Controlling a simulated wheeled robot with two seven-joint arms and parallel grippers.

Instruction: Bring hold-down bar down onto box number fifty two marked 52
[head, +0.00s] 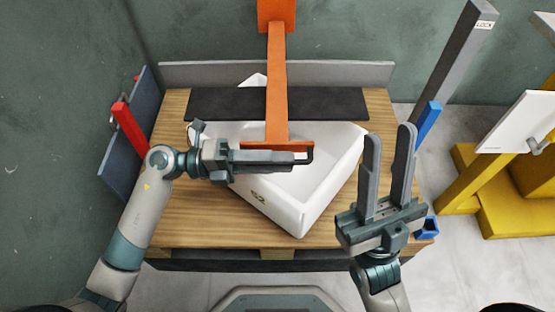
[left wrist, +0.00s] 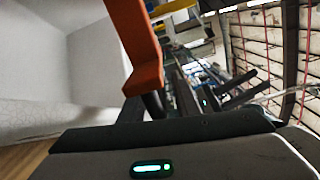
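The white box marked 52 (head: 315,213) sits turned at an angle on a wooden table, its number on the near side. The orange hold-down bar (head: 277,90) reaches from the back over the open box and ends in an orange crosspiece with a dark handle (head: 309,156). It also shows in the left wrist view (left wrist: 141,50). My left gripper (head: 290,159) is at the handle, just under the crosspiece, over the box. Its fingers are seen edge-on, so its grip is unclear. My right gripper (head: 388,140) is open and empty, pointing up, right of the box.
A black strip (head: 210,102) crosses the table (head: 172,205) behind the box. A red handle (head: 129,130) stands at left and a blue one (head: 428,120) at right. A grey post marked LOCK (head: 455,50) and a yellow frame (head: 490,200) are further right.

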